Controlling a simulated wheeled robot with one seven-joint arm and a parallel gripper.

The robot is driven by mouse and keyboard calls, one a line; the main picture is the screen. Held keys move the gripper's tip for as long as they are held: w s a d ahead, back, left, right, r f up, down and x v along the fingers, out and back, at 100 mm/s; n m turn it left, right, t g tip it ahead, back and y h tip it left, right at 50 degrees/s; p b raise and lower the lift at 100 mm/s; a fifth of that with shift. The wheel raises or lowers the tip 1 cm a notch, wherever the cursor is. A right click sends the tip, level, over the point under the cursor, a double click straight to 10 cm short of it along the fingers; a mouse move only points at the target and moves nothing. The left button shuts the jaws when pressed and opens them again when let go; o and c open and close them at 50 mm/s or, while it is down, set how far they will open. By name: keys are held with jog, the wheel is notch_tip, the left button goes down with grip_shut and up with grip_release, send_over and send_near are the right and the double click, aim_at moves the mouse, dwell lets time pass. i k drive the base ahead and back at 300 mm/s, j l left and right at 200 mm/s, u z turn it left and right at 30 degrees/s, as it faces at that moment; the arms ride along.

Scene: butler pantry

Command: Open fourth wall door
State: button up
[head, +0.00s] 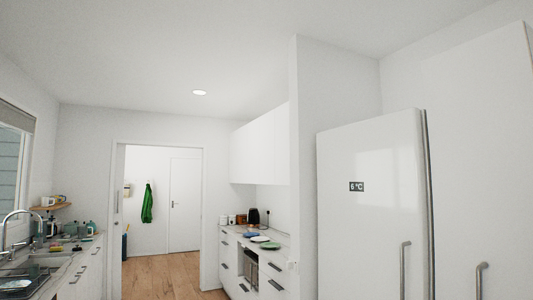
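White wall cabinets (260,146) hang above the right-hand counter, past the end of a white partition. Their fronts look flat and shut. The seams between doors are too faint to tell the fourth door apart, and I see no handles on them. The partition stands in front of the near end of the row and may hide part of it. My gripper is not in view.
A white fridge (368,210) with a temperature display stands at the near right. The right-hand counter (277,237) holds plates and a dark kettle (253,217). A sink counter runs along the left. Wooden floor (165,272) is clear towards an open doorway (160,160).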

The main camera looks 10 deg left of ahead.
aim_at(268, 121)
jog(key=i+j+u, duration=0.25)
jog(key=i+u, duration=0.2)
jog(key=i, duration=0.15)
jog(key=i+j+u, duration=0.25)
jog(key=i, duration=0.65)
jog(key=i+u, duration=0.2)
jog(key=i, duration=2.45)
jog(key=i+z, duration=0.1)
jog(key=i, duration=0.35)
jog(key=i+j+z, duration=0.15)
jog(key=i, duration=0.3)
jog(key=i+j+z, duration=0.1)
jog(key=i, duration=0.35)
jog(key=i+j+z, duration=0.15)
jog(key=i, duration=0.25)
jog(key=i+j+z, duration=0.3)
jog(key=i, duration=0.2)
